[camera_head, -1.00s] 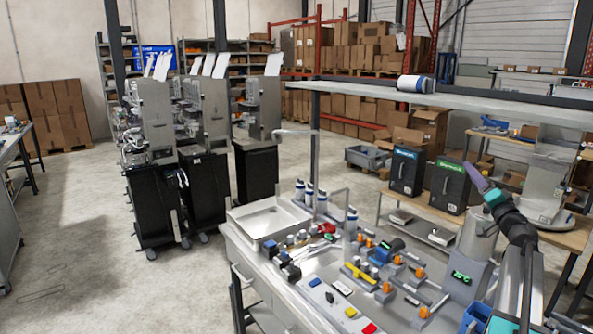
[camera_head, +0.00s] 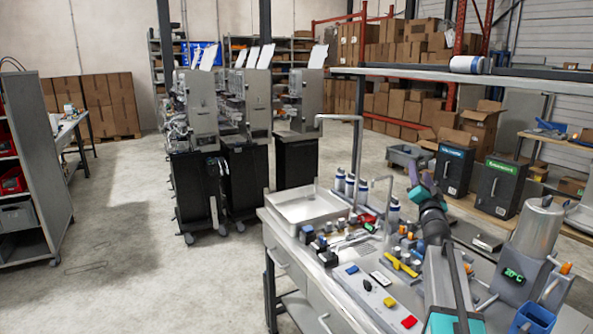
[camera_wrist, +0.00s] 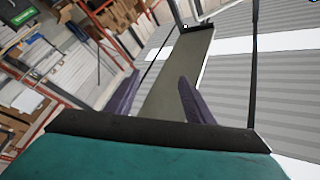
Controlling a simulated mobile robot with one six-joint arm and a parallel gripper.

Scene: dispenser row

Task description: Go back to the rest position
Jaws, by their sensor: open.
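My gripper (camera_head: 420,182) has dark purple fingers and a teal body. It is raised above the workbench (camera_head: 330,296), in front of the boxes at the back. In the wrist view my gripper (camera_wrist: 157,98) shows its two purple fingers wide apart with nothing between them. Behind them are the underside of a long grey-green shelf and the ribbed wall. My arm rises from the lower right of the head view and hides part of the bench.
The bench holds a grey tray (camera_head: 307,207), white bottles, small coloured parts and a grey machine reading 20°C (camera_head: 514,275). An overhead shelf (camera_head: 420,76) spans the back. Dispensers on black bases (camera_head: 197,195) stand left. The floor (camera_head: 130,240) left of the bench is clear.

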